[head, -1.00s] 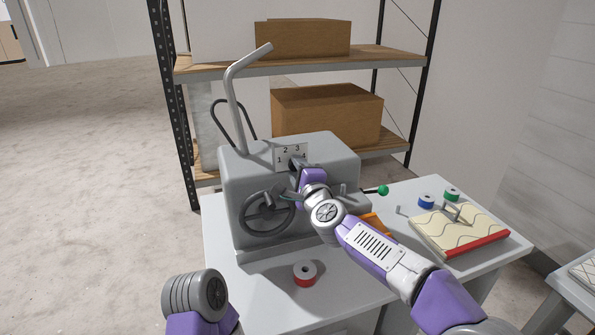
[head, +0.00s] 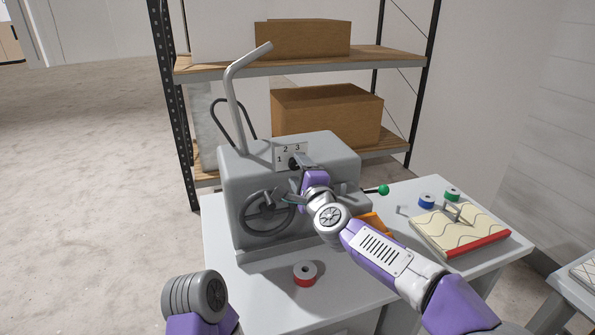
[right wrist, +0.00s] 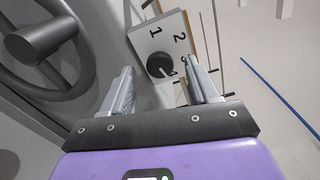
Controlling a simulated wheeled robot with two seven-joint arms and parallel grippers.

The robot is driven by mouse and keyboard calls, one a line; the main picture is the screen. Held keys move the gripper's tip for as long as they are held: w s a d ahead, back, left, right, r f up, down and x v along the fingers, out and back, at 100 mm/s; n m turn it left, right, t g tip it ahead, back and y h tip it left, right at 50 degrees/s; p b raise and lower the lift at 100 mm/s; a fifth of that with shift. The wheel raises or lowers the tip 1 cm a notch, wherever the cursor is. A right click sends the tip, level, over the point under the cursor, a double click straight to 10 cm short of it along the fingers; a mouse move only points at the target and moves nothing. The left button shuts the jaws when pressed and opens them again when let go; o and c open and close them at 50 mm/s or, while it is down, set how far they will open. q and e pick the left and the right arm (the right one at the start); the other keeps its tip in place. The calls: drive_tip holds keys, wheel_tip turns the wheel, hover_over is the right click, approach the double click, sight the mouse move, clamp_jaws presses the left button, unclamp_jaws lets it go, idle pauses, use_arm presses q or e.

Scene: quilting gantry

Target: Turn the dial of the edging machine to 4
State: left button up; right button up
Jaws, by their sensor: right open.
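The edging machine (head: 300,150) is a grey box on the table. Its white number plate (head: 285,149) shows 1, 2 and 3 in the head view; the 4 is hidden by my right gripper. The black round dial (right wrist: 159,65) sits on the plate in the right wrist view, with a small light mark at its lower right edge. My right gripper (right wrist: 162,72) is open, with one finger on each side of the dial and gaps between; I cannot tell whether the tips reach past its face. In the head view the right gripper (head: 299,162) covers part of the dial. My left gripper is out of view.
A dark handwheel (head: 265,212) sits left of the dial, and a green-knobbed lever (head: 383,190) sticks out right. A bent grey pipe (head: 235,100) rises from the machine. A red spool (head: 305,273) stands in front. A quilted board (head: 455,232) lies at the right.

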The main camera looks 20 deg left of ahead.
drive_tip(key=b+v, duration=0.1)
drive_tip(key=v, duration=0.5)
